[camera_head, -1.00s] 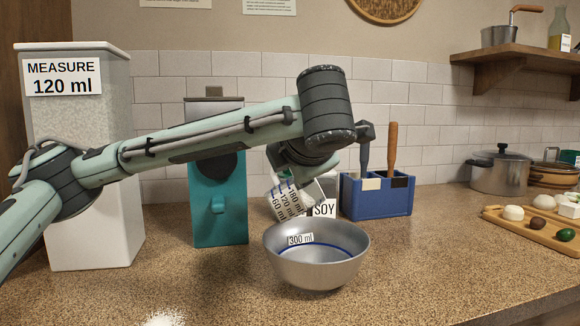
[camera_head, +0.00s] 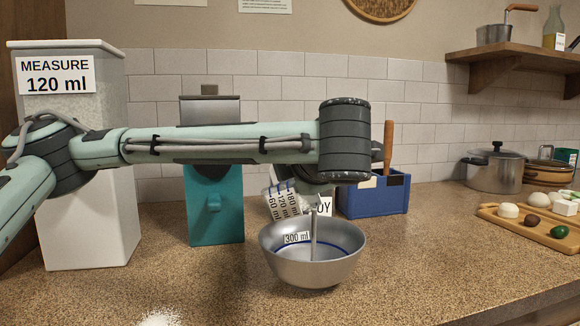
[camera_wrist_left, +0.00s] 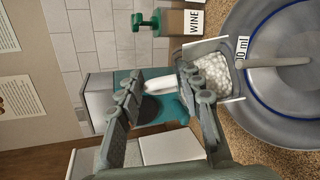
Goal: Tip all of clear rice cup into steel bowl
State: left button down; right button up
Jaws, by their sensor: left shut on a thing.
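The clear rice cup (camera_head: 283,204), marked 60, 120 and 180 ml, is tipped over the steel bowl (camera_head: 290,267). A thin pale stream (camera_head: 313,235) runs from its lip down into the bowl, which is labelled 300 ml. In the left wrist view white rice still shows in the cup (camera_wrist_left: 212,72), and the stream (camera_wrist_left: 275,62) crosses the bowl's rim. My left gripper (camera_wrist_left: 160,84) is shut on the cup, with a pale handle-like part between its fingers. In the head view my arm hides the fingers. My right gripper is not seen.
A tall white dispenser (camera_head: 88,190) labelled MEASURE 120 ml and a teal dispenser (camera_head: 215,218) stand behind my left arm. A blue utensil holder (camera_head: 373,197) and a partly hidden SOY label are behind the bowl. The counter right of the bowl is clear up to the boards (camera_head: 530,225).

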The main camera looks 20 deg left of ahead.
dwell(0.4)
pick_arm(q)
jog(key=shift+s+d+f+m+t+y, duration=0.1)
jog(key=shift+d+f+m+t+y, duration=0.1)
jog(key=shift+d+m+t+y, duration=0.15)
dwell(0.3)
jog(key=shift+s+d+f+m+t+y+b, duration=0.1)
jog(key=shift+d+f+m+t+y+b, duration=0.1)
jog(key=shift+d+m+t+y+b, duration=0.2)
jog(key=shift+a, duration=0.1)
jog(key=shift+f, duration=0.1)
jog(key=shift+s+d+f+m+t+b, duration=0.1)
jog(key=shift+d+f+m+t+b, duration=0.25)
jog(key=shift+b, duration=0.35)
jog(key=shift+d+y, duration=0.1)
jog(key=shift+y, duration=0.15)
